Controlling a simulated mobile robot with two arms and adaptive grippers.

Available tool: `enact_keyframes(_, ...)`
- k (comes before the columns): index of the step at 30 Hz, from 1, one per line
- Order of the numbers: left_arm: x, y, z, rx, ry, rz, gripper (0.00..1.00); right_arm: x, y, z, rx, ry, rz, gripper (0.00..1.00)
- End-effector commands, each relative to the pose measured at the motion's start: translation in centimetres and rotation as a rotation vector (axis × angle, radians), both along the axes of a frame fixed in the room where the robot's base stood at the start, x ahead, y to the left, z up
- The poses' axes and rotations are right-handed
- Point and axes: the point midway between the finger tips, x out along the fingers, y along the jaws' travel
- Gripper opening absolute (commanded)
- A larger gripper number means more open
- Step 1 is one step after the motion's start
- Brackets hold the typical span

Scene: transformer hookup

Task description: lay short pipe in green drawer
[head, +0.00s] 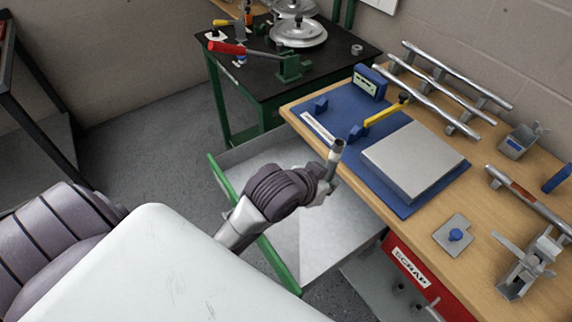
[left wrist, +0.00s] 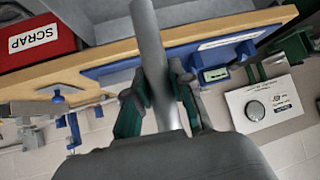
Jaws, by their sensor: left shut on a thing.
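The short pipe (head: 338,150) is a grey metal tube. My left gripper (head: 330,168) is shut on it and holds it up above the drawer, near the bench edge. In the left wrist view the pipe (left wrist: 151,45) stands out between the two fingers of the left gripper (left wrist: 157,92). The green drawer (head: 325,238) is pulled open, with a green front edge and a pale, bare-looking inside. My arm hides part of the drawer and its front. My right gripper is not in view.
The wooden bench (head: 470,255) carries a blue mat (head: 405,208) with a grey plate (head: 415,160), long pipes on a rack (head: 440,90) and clamps. A red scrap bin (head: 412,272) is under the bench. A dark table (head: 335,55) with a red-handled tool stands behind.

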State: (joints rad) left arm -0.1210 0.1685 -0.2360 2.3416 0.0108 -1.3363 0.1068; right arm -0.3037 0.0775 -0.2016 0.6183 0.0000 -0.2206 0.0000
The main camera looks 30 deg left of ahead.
Motion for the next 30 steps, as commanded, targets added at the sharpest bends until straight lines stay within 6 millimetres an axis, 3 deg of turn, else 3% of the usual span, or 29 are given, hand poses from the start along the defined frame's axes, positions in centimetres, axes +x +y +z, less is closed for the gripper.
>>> enact_keyframes(3, 0.7, -1.8, -3.2, 0.104, 0.14, -0.22, 0.0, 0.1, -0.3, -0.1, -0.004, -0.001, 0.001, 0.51)
enact_keyframes(6, 0.8, -2.6, -5.0, 0.236, 0.278, -0.425, 0.0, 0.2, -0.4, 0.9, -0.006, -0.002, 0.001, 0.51)
enact_keyframes(11, 0.9, -1.6, -6.6, 0.579, 0.476, -0.773, 0.0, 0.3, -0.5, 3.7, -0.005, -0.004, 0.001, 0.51)
enact_keyframes(14, 0.9, 0.6, -7.3, 0.834, 0.544, -0.953, 0.0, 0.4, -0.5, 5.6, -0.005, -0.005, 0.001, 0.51)
enact_keyframes(19, 1.0, 7.1, -7.7, 1.24, 0.564, -1.138, 0.0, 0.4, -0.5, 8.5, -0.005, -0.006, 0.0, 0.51)
enact_keyframes(24, 1.2, 11.7, -7.5, 1.414, 0.548, -1.182, 0.0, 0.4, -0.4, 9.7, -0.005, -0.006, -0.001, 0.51)
enact_keyframes(30, 1.3, 13.6, -7.4, 1.468, 0.536, -1.187, 0.0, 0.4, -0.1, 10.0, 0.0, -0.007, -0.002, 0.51)
